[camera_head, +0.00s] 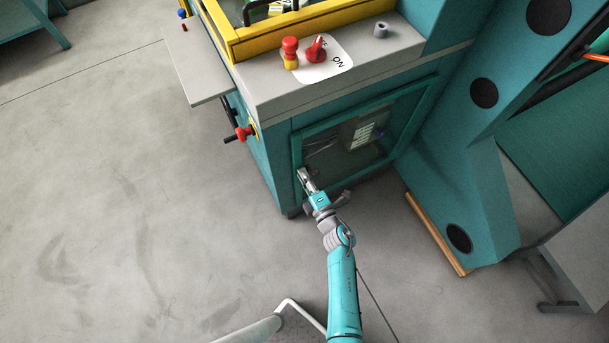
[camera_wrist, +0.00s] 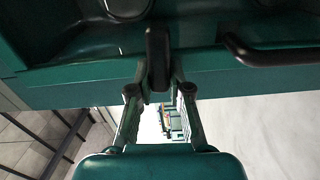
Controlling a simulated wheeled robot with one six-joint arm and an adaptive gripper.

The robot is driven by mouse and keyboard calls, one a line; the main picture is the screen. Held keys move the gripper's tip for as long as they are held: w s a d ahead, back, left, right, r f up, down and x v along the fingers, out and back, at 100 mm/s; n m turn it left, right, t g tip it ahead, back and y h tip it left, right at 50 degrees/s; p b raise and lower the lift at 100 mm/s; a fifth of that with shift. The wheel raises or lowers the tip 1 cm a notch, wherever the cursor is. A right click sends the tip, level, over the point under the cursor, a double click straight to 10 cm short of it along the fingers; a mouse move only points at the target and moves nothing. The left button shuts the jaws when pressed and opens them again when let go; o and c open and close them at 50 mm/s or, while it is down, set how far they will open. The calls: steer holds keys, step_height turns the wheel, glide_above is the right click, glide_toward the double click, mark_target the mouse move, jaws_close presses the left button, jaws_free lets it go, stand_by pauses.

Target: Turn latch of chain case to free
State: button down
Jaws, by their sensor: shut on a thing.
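The chain case (camera_head: 297,150) is the teal framed door with a dark window, low on the front of the machine. My gripper (camera_head: 305,175) is at the lower left corner of its frame. In the wrist view the latch (camera_wrist: 157,45) is a dark upright lever on the teal frame. The fingers of my gripper (camera_wrist: 158,78) are closed on its lower part, one on each side. In the head view my gripper hides the latch.
A dark bar handle (camera_wrist: 270,55) sits right of the latch on the same frame. Above the case is a grey ledge with a red rotary switch (camera_head: 316,49) and a red-and-yellow button (camera_head: 290,52). A teal column (camera_head: 470,140) stands to the right. The floor at left is clear.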

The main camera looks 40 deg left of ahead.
steer(key=shift+f+n, duration=0.15)
steer(key=shift+n, duration=0.25)
steer(key=c, duration=1.1)
jaws_free()
steer(key=v, duration=1.2)
steer(key=shift+s, duration=0.1)
